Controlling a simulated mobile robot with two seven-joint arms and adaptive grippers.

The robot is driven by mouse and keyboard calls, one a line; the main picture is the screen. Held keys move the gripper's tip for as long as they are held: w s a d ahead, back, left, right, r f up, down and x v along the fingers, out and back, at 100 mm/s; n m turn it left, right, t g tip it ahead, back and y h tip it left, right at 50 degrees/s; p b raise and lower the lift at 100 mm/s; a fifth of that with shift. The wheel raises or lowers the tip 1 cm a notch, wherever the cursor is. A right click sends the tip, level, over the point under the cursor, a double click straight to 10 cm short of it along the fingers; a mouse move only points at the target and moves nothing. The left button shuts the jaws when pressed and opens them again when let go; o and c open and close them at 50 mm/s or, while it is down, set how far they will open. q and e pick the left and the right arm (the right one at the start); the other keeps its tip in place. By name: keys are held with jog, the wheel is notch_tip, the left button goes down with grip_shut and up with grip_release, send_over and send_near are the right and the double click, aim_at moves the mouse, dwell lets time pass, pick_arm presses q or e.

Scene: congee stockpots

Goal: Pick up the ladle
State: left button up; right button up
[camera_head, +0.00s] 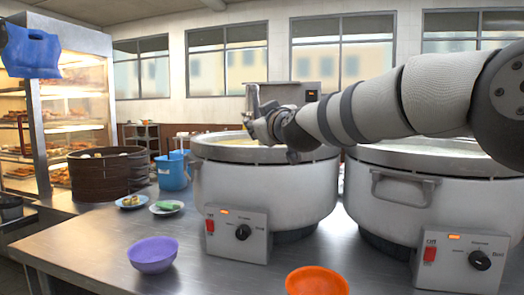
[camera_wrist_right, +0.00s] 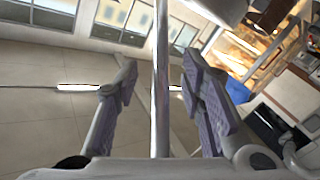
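The ladle's thin metal handle (camera_wrist_right: 160,80) runs upright through the middle of the right wrist view. My right gripper (camera_wrist_right: 160,88) has its two padded fingers spread on either side of the handle, with a visible gap on each side. In the head view my right gripper (camera_head: 260,118) is over the rim of the left stockpot (camera_head: 265,190), which holds pale congee. The ladle cannot be clearly told from the gripper there, and its bowl is not seen. My left gripper is not in view.
A second stockpot (camera_head: 440,205) stands at the right under my right arm. A purple bowl (camera_head: 153,255), an orange bowl (camera_head: 316,281), small plates, a blue bucket (camera_head: 173,174) and a brown round steamer (camera_head: 107,175) sit on the steel counter (camera_head: 95,245). The counter's front left is clear.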

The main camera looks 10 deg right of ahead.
jog(key=shift+w+a+f, duration=0.1)
jog(key=shift+w, duration=0.55)
jog(key=shift+w+a+f, duration=0.1)
jog(key=shift+w, duration=0.5)
jog(key=shift+r, duration=0.1)
grip_shut()
